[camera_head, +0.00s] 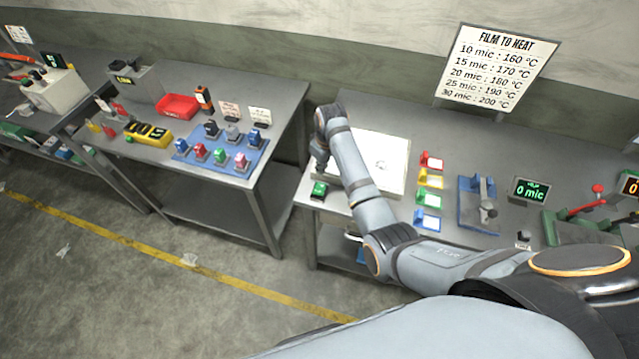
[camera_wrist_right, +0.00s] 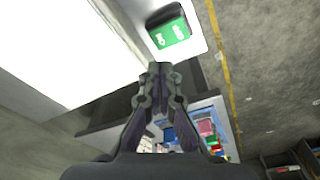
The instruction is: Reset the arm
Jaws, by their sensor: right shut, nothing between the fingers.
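My right arm reaches in from the lower right of the head view and stretches over the right workbench. Its gripper (camera_head: 319,166) is at the bench's left end, beside a white panel (camera_head: 390,165) and just behind a green button box (camera_head: 319,188). In the right wrist view my right gripper (camera_wrist_right: 158,72) is shut and empty, its two fingertips together. The green button (camera_wrist_right: 174,34) shows beyond the fingertips there, and the bright white panel (camera_wrist_right: 60,40) fills the upper left. My left gripper is in neither view.
Colored blocks with labels (camera_head: 430,180), a blue gauge (camera_head: 478,205) and a "0 mic" display (camera_head: 530,191) stand on the right bench. A left bench holds a blue mat (camera_head: 240,172) with several parts and a red bin (camera_head: 178,106). A gap separates the benches.

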